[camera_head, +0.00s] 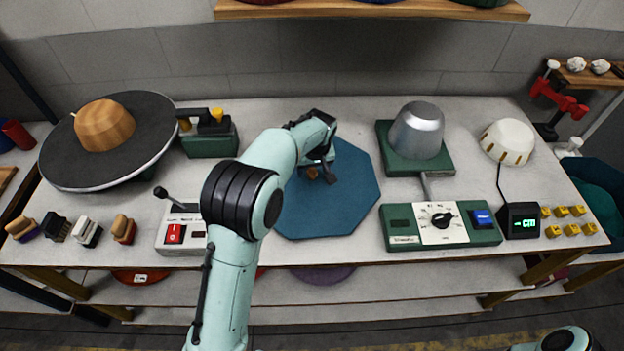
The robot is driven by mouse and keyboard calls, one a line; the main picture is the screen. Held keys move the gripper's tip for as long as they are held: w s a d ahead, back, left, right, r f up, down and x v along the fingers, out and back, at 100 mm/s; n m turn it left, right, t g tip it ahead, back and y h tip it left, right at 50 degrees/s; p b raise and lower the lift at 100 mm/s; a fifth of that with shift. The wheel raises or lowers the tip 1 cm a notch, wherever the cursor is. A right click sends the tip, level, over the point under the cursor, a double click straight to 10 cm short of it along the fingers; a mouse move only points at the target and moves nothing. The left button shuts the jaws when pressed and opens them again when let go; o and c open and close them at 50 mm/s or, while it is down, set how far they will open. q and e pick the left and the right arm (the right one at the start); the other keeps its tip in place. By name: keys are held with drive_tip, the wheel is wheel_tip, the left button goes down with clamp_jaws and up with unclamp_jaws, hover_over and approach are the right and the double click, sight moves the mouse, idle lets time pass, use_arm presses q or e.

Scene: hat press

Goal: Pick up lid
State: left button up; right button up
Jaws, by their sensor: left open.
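A flat blue octagonal piece (350,205) lies on the middle of the white table; it may be the lid, but I cannot tell for sure. A small orange-brown part (312,173), perhaps a knob, shows near its middle. My left gripper (322,177) is over this part, pointing down, with its fingers open. The gripper and arm hide much of the part and the octagon's left side, so I cannot tell whether the fingers touch it. My right gripper is out of view; only a bit of my right arm shows at the bottom right corner.
A dark round brim plate with a wooden crown block (104,125) stands at left. A green unit with a metal dome (417,130) stands right of the octagon, a green control box (440,224) in front. Several brushes (57,228) line the front left. A shelf (370,10) hangs above.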

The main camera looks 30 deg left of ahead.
sight(313, 172)
use_arm(q)
drive_tip(key=shift+w+a+f, duration=0.1)
drive_tip(key=shift+w+f, duration=0.05)
drive_tip(key=shift+f, duration=0.5)
clamp_jaws()
drive_tip(key=shift+r, duration=0.1)
wheel_tip(313, 172, up, 20)
drive_tip(key=p, duration=0.3)
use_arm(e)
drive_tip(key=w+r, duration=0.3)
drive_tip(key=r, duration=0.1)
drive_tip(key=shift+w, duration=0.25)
